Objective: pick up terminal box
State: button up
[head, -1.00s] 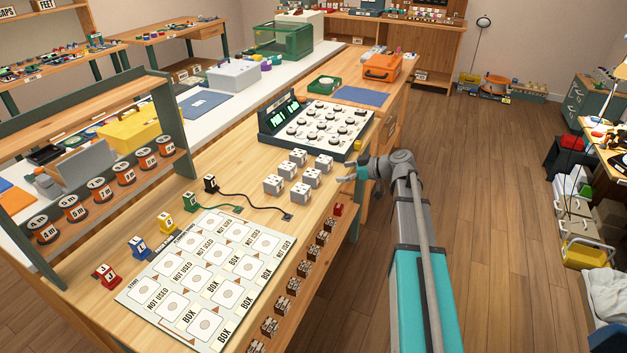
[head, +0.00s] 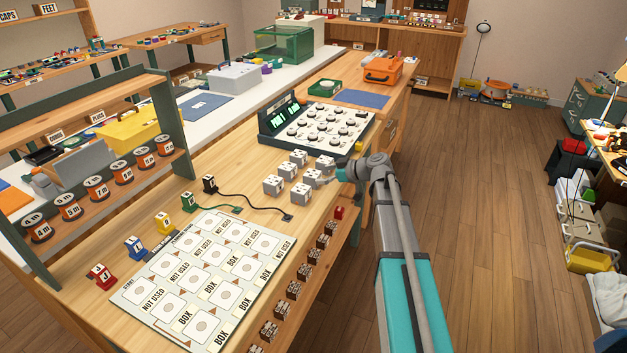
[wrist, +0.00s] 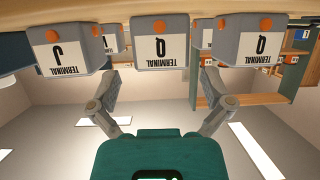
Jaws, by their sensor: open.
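Several small pale-grey terminal boxes (head: 273,184) stand in a cluster on the wooden bench. In the wrist view, which is upside down, a middle box (wrist: 160,42) with an orange knob and a white "TERMINAL" label lies ahead between my fingers. A similar box stands on each side of it, one at left (wrist: 60,48) and one at right (wrist: 245,42). My gripper (wrist: 160,95) is open and empty, its fingers spread wide. In the head view my gripper (head: 329,180) is at the right side of the cluster; whether it touches a box cannot be told.
A white board (head: 190,278) with "BOX" and "NOT USED" squares lies on the bench in front. A console with dials (head: 320,128) stands behind the boxes. Black and green cables (head: 250,200) run left of them. Open floor lies right.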

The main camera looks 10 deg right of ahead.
aim_at(310, 175)
jog(key=shift+b+x, duration=0.8)
jog(key=shift+x, duration=1.75)
jog(key=shift+s+r, duration=0.1)
jog(key=c, duration=1.1)
